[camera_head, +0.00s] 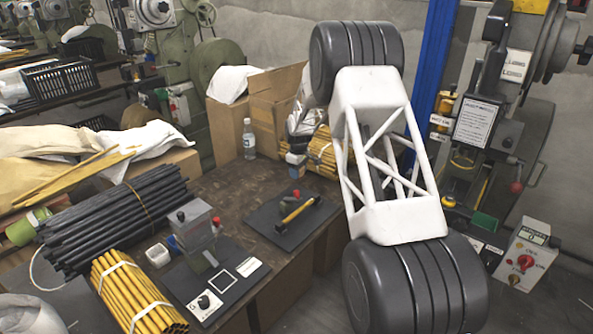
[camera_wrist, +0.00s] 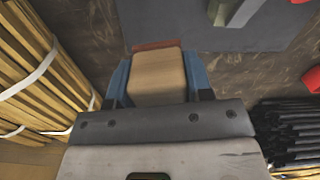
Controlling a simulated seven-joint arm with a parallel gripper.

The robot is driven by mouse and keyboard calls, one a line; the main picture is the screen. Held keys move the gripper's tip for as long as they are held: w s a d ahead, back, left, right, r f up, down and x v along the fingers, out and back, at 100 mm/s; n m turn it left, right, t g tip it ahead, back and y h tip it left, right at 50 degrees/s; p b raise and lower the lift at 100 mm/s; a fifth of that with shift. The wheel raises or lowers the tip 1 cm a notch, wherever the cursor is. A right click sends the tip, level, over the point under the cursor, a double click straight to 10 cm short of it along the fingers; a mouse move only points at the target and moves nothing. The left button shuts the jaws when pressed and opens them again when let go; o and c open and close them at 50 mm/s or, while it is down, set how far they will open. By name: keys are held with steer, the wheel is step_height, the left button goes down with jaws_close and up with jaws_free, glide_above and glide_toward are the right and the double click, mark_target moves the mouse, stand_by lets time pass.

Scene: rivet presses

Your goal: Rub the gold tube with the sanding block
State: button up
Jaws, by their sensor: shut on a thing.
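The gold tube (camera_head: 298,211) lies at a slant on a dark flat board (camera_head: 270,220), with dark pieces at its ends. My gripper (camera_head: 297,170) is over the bench, just behind the board's far edge and apart from the tube. In the wrist view my gripper (camera_wrist: 158,85) has its blue fingers shut on the sides of the sanding block (camera_wrist: 158,78), a tan block with a reddish far edge. In the head view the block is too small to make out clearly. I cannot surely tell the tube in the wrist view.
A red-tipped handle (camera_head: 291,195) stands on the board behind the tube. A bundle of yellow rods (camera_head: 325,150) lies beside my gripper. A bottle (camera_head: 248,138) and cardboard boxes (camera_head: 275,100) stand behind. Black rods (camera_head: 110,218) and a grey device (camera_head: 192,225) are at left.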

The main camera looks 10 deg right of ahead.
steer(key=m, duration=0.1)
steer(key=s+m, duration=0.1)
steer(key=m, duration=0.1)
steer(key=s+m, duration=0.1)
steer(key=shift+d+r+m, duration=0.3)
steer(key=s+d+m, duration=0.1)
steer(key=s+m, duration=0.6)
steer(key=m, duration=0.8)
steer(key=shift+s+d+r, duration=0.2)
steer(key=shift+d+r, duration=0.2)
steer(key=shift+r, duration=0.05)
steer(key=shift+f, duration=0.1)
